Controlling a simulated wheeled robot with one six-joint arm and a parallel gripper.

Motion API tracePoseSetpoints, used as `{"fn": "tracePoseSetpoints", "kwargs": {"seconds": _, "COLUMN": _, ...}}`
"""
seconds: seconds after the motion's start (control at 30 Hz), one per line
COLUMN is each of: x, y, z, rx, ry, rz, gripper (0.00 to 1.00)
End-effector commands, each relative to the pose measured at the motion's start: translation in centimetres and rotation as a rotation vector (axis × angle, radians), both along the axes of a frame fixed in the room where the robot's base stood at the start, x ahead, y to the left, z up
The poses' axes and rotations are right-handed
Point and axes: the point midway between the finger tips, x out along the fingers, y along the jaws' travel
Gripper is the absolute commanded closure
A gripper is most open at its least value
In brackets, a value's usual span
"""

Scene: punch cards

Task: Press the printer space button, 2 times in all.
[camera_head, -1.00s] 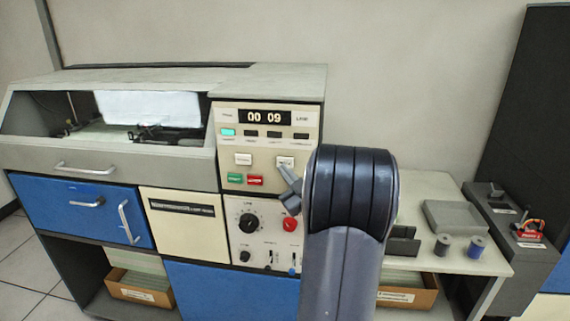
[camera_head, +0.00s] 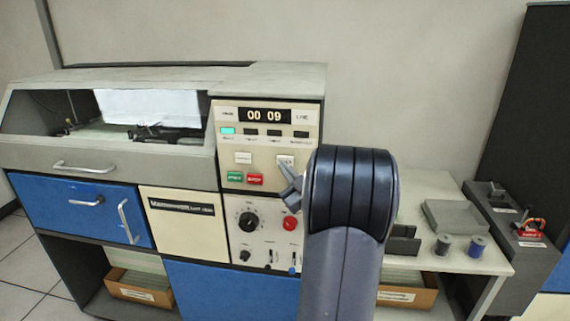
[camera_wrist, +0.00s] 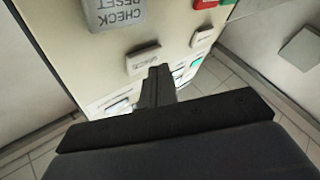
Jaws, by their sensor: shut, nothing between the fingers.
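The printer space button appears to be the right-hand white button (camera_head: 286,160) on the beige control panel (camera_head: 230,165); its small upside-down label is blurred in the wrist view (camera_wrist: 143,57). The counter display (camera_head: 265,116) reads 00 09.
Another white button (camera_head: 243,158) sits to the left, above a green button (camera_head: 235,177) and a red button (camera_head: 256,180). A grey CHECK RESET button (camera_wrist: 115,10) is near in the wrist view. Black and red knobs lie lower. A side table (camera_head: 440,265) stands right.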

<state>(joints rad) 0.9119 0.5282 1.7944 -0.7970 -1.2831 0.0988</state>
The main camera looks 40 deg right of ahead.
Motion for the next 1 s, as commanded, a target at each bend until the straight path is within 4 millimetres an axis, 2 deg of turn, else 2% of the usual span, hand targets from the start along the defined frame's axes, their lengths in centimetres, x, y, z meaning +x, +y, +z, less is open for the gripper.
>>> {"fn": "tracePoseSetpoints", "kwargs": {"seconds": 1.0, "x": 0.61, "y": -0.68, "z": -0.04, "rx": -0.001, "ry": 0.001, "rz": 0.001, "gripper": 1.0}}
